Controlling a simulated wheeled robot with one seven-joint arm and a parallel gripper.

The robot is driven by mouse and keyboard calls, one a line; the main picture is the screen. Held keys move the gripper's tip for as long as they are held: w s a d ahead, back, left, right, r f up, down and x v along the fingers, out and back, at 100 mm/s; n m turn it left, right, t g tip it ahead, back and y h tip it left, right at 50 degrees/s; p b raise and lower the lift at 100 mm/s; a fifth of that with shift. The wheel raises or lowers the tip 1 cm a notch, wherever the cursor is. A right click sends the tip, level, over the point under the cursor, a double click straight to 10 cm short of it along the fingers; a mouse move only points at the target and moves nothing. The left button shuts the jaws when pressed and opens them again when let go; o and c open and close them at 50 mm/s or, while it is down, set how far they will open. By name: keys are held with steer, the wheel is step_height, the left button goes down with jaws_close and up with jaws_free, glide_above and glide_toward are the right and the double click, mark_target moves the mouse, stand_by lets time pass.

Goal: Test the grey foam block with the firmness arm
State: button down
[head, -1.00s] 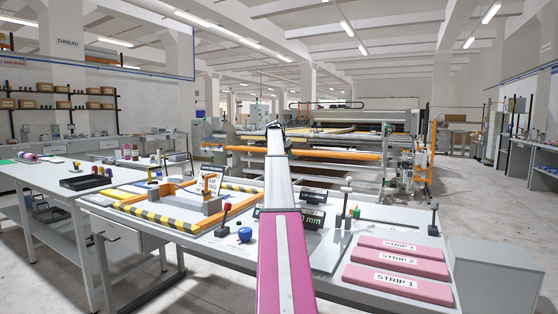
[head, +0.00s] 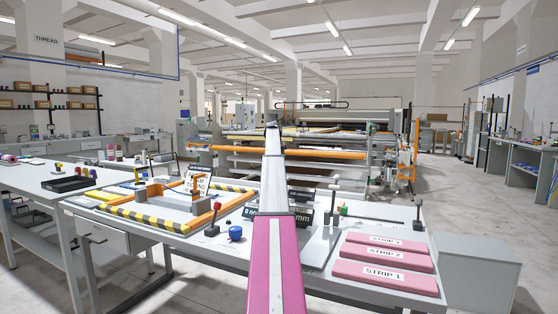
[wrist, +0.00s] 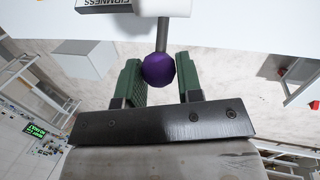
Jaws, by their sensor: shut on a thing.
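In the wrist view my gripper (wrist: 157,60) has its two green fingers on either side of a purple ball knob (wrist: 159,71) and is shut on it. The knob is at the end of a grey rod (wrist: 162,35) that comes from a white part (wrist: 162,7). A dark plate beside it reads FIRMNESS (wrist: 104,3), so this appears to be the firmness arm. In the head view my pink and white arm reaches forward over the bench and hides what is behind it; the gripper cannot be made out there. I cannot pick out the grey foam block with certainty.
The bench holds pink strips 1, 2 and 3 (head: 385,282) at right, a blue knob (head: 236,233), upright levers (head: 416,214) and a yellow-black striped frame (head: 150,219) at left. A white cabinet (head: 470,262) stands at the right end. The floor at right is clear.

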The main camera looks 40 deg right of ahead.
steer(key=shift+w+d+f, duration=0.1)
steer(key=shift+d+f, duration=0.05)
steer(key=shift+f, duration=0.1)
steer(key=c, duration=0.8)
jaws_free()
steer(key=shift+d, duration=0.1)
steer(key=shift+w+r, duration=0.15)
steer(key=shift+r, duration=0.3)
steer(key=w+a+r, duration=0.1)
steer(key=w, duration=0.3)
steer(key=w+a+r, duration=0.1)
steer(key=w+a, duration=0.1)
steer(key=w, duration=0.2)
steer(key=w+a+r, duration=0.2)
steer(key=w, duration=0.2)
steer(key=shift+w+a+f, duration=0.1)
